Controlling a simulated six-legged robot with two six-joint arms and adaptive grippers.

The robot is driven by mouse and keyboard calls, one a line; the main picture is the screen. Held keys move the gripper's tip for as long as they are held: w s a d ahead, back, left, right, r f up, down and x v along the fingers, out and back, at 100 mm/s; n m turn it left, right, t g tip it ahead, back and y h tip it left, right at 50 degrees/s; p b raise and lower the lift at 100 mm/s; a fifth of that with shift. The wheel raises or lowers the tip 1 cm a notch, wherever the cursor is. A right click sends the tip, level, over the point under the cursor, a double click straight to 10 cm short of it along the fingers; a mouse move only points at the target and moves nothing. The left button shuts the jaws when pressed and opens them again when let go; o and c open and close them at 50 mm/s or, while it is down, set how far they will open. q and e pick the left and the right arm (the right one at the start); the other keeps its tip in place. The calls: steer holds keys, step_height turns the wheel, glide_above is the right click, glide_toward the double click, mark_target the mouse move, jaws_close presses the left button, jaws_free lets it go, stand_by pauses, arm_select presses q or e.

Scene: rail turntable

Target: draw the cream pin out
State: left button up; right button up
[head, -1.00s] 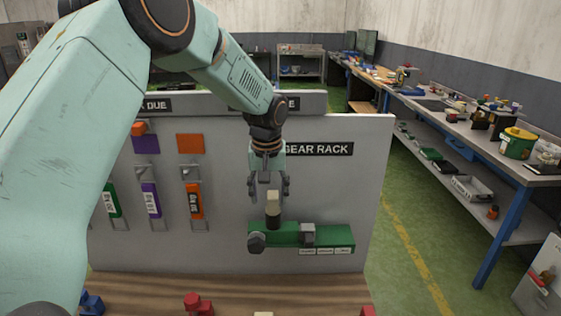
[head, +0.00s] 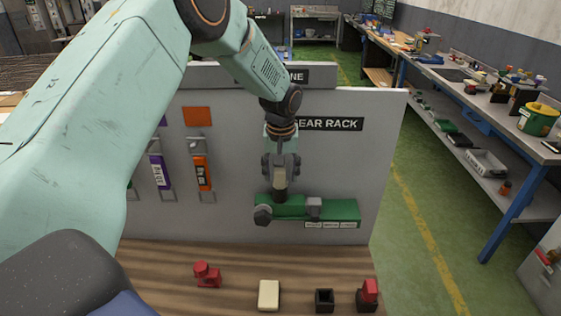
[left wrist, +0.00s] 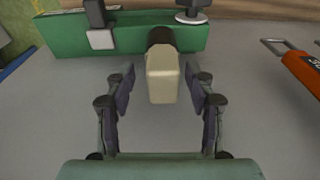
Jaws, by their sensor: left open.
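The cream pin (left wrist: 163,76) stands in a dark round collar (left wrist: 160,36) on the green gear rack block (left wrist: 60,42), which also shows on the grey panel in the head view (head: 340,209). My left gripper (head: 281,172) is just above the collar, pointing down. In the left wrist view the pin's squared cream head is between the spread fingers of the gripper (left wrist: 161,80), with a gap on each side. In the head view the fingers mostly hide the pin. My right gripper is not in view.
A grey knob (head: 263,215) and a grey clamp (head: 314,207) sit on the green block beside the collar. An orange tag (head: 202,173) hangs to the left. A wooden bench top (head: 235,265) below holds a cream block (head: 269,294) and red pieces.

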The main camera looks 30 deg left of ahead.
arm_select(q)
steer(key=shift+w+a+f, duration=0.1)
steer(key=shift+a+f, duration=0.05)
steer(key=shift+f, duration=0.1)
steer(key=shift+s+a+r, duration=0.1)
steer(key=shift+s+r, duration=0.1)
steer(key=shift+s, duration=0.1)
steer(key=shift+c, duration=0.4)
steer(key=shift+s, duration=0.1)
steer(key=shift+c, duration=0.6)
steer(key=shift+d, duration=0.25)
steer(key=c, duration=0.3)
steer(key=shift+w+a+f, duration=0.1)
steer(key=shift+w, duration=0.25)
steer(key=c, duration=0.3)
steer(key=shift+s+a, duration=0.1)
steer(key=shift+s, duration=0.1)
jaws_close()
steer(key=shift+o, duration=0.4)
jaws_free()
steer(key=shift+w, duration=0.15)
steer(key=c, duration=0.3)
jaws_close()
